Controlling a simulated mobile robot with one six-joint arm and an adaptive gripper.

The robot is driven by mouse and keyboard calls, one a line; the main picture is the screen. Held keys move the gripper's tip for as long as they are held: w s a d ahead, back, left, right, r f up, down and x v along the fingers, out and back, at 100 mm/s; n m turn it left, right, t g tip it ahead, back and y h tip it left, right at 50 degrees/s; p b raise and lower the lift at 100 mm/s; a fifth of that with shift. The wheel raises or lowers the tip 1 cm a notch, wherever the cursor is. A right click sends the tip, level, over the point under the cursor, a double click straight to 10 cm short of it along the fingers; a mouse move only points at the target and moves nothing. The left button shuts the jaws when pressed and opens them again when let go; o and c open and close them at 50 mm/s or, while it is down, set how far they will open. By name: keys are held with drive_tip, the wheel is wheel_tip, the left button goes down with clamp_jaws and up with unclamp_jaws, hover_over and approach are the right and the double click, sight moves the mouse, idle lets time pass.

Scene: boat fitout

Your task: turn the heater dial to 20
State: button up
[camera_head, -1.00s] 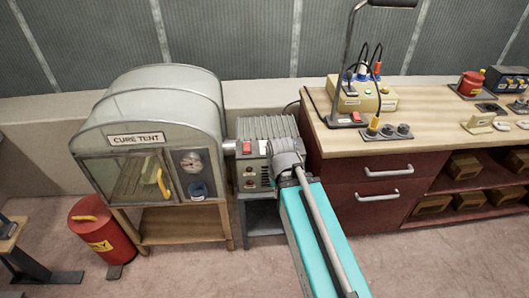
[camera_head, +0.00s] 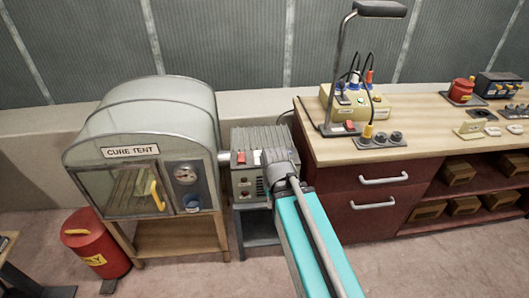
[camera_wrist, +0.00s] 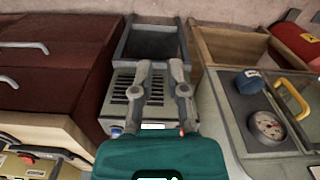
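The heater appears to be the grey ribbed box (camera_head: 244,182) just right of the cure tent. Its front panel shows a red switch (camera_head: 241,157) and a white label. My gripper (camera_head: 280,165) covers the right part of the box in the head view, and no numbered dial can be made out there. In the wrist view the slotted grey box (camera_wrist: 124,92) lies under and beside my gripper (camera_wrist: 160,66). Its two fingers stand apart with nothing between them. A blue knob (camera_wrist: 248,80) sits on the tent's panel beside a round gauge (camera_wrist: 268,125). Contact cannot be told.
The cure tent (camera_head: 150,100) stands on a wooden stand at left, with a yellow handle (camera_head: 157,195). A red bin (camera_head: 95,245) is on the floor. The workbench (camera_head: 415,152) with red drawers is close on the right, carrying a lamp and a yellow power box (camera_head: 345,112).

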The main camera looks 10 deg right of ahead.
drive_tip(key=o, duration=0.6)
drive_tip(key=shift+n+t, duration=0.3)
drive_tip(key=shift+t, duration=0.1)
drive_tip(key=w, duration=0.5)
drive_tip(key=shift+w+d+r+p, duration=0.15)
drive_tip(key=shift+d+r+p, duration=0.2)
drive_tip(key=shift+d+r, duration=0.05)
drive_tip(key=w+d+r+n+t+p, duration=0.1)
drive_tip(key=w+d, duration=0.1)
drive_tip(key=w, duration=0.5)
drive_tip(key=w+d+r+t, duration=0.1)
drive_tip(key=w+d, duration=0.1)
drive_tip(key=w, duration=0.6)
drive_tip(key=w+d+r+n+t+y+p, duration=0.1)
drive_tip(key=w+d+r, duration=0.1)
drive_tip(key=w, duration=0.6)
drive_tip(key=shift+w+n+t+p, duration=0.2)
drive_tip(key=shift+n+t+p, duration=0.1)
drive_tip(key=shift+f, duration=0.1)
drive_tip(key=b+x, duration=1.2)
drive_tip(key=x, duration=0.1)
drive_tip(key=shift+w+a+f+b, duration=0.1)
drive_tip(key=shift+a+f+b, duration=0.05)
drive_tip(key=shift+f+b, duration=0.15)
clamp_jaws()
